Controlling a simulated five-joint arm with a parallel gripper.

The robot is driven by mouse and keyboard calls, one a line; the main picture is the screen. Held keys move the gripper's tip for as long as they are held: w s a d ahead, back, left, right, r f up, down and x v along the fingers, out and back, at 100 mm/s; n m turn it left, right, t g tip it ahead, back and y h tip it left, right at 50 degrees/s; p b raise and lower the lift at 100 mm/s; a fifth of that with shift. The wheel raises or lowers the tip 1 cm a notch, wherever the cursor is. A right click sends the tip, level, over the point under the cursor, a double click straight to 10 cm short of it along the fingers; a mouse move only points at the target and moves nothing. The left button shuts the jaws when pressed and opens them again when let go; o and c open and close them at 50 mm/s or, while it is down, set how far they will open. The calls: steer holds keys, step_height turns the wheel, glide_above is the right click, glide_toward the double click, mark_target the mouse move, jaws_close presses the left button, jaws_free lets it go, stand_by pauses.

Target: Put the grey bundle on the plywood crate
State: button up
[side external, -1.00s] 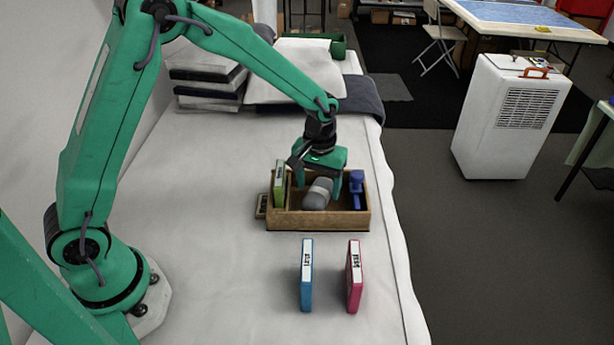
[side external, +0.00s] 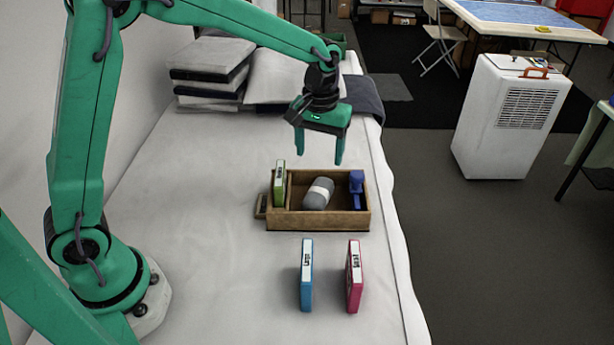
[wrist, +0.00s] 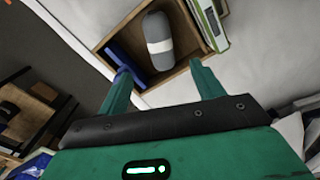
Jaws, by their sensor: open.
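The grey bundle (side external: 318,194) is a rolled shape with a white band. It lies inside the plywood crate (side external: 318,221), between a green book and a blue object. The bundle also shows in the wrist view (wrist: 158,40), inside the crate (wrist: 178,71). My gripper (side external: 321,160) is open and empty, raised above and behind the crate in the side view. In the wrist view its two fingers (wrist: 162,80) are spread apart, with nothing between them.
In the crate stand a green book (side external: 280,184) at left and a blue object (side external: 356,187) at right. A blue book (side external: 306,275) and a pink book (side external: 353,276) stand in front. Folded stacks (side external: 210,75) lie at the back.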

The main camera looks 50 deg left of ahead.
stand_by(0.4)
steer(key=s+a+r+m+t, duration=0.2)
steer(key=s+a+r, duration=0.2)
steer(key=s+r, duration=0.5)
steer(key=s+a+r+m+t, duration=0.1)
steer(key=s+a+m+t, duration=0.1)
steer(key=s, duration=1.1)
steer(key=shift+s+a+m+t, duration=0.3)
steer(key=shift+s+a+t, duration=0.1)
steer(key=shift+t, duration=0.4)
